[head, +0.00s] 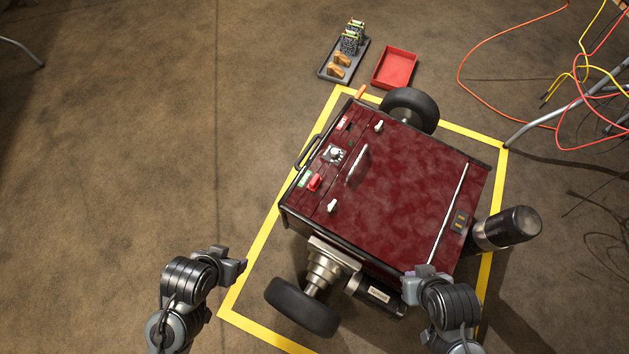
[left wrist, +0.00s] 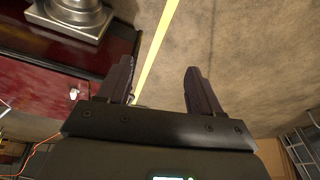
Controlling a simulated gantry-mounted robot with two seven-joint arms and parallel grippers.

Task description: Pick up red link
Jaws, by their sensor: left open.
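A small red link (head: 315,182) sits on the left part of the top of a dark red wheeled machine (head: 410,180), beside a green label. My left gripper (head: 240,262) is below and left of the machine in the head view, apart from the link. In the left wrist view, the left gripper (left wrist: 160,85) is open, with nothing between its fingers. My right gripper (head: 412,284) is by the machine's lower right edge, and its jaw opening is too small to judge. The link cannot be made out in the left wrist view.
Yellow tape (head: 262,240) frames the machine on the floor. A red tray (head: 395,68) and a grey tray (head: 329,75) with parts lie beyond it. A wheel (head: 300,306) sticks out near my arms. Loose cables (head: 590,60) hang at the right.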

